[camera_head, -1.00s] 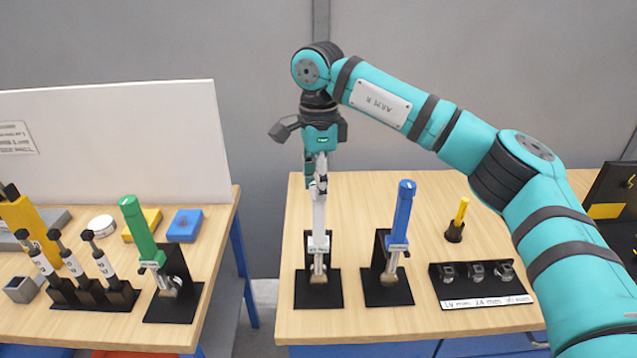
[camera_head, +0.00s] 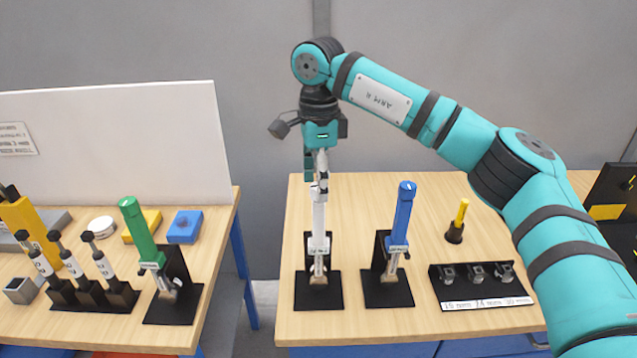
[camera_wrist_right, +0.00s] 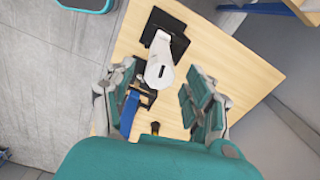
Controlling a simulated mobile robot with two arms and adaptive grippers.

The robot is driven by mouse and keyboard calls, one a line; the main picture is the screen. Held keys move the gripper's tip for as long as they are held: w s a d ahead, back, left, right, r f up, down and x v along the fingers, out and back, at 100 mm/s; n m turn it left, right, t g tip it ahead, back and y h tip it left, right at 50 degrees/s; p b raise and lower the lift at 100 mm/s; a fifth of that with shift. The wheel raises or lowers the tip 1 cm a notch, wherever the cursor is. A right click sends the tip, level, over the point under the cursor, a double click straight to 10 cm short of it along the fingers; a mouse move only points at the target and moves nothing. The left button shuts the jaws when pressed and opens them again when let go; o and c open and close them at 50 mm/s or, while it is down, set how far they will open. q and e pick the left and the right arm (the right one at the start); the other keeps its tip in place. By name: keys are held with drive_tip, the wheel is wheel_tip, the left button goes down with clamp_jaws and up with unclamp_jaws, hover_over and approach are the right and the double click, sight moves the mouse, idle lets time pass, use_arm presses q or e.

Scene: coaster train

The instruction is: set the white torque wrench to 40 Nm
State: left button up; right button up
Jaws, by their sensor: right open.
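The white torque wrench (camera_head: 318,218) stands upright in a black stand (camera_head: 318,291) on the right table. My right gripper (camera_head: 317,178) points down just above the wrench's top end. In the right wrist view the wrench's white top (camera_wrist_right: 160,68) shows between and slightly beyond the open fingers of my right gripper (camera_wrist_right: 160,100), with a dark slot in its end. No finger visibly closes on it. The setting on the wrench's scale is too small to read. My left gripper is not in view.
A blue wrench (camera_head: 402,215) stands in its own stand just right of the white one. A yellow-handled tool (camera_head: 461,212) and a black rack of small sockets (camera_head: 480,284) are further right. A green wrench (camera_head: 140,228) stands on the left table, across a gap.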

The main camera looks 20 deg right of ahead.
wheel_tip(320, 180, up, 11)
idle(0.3)
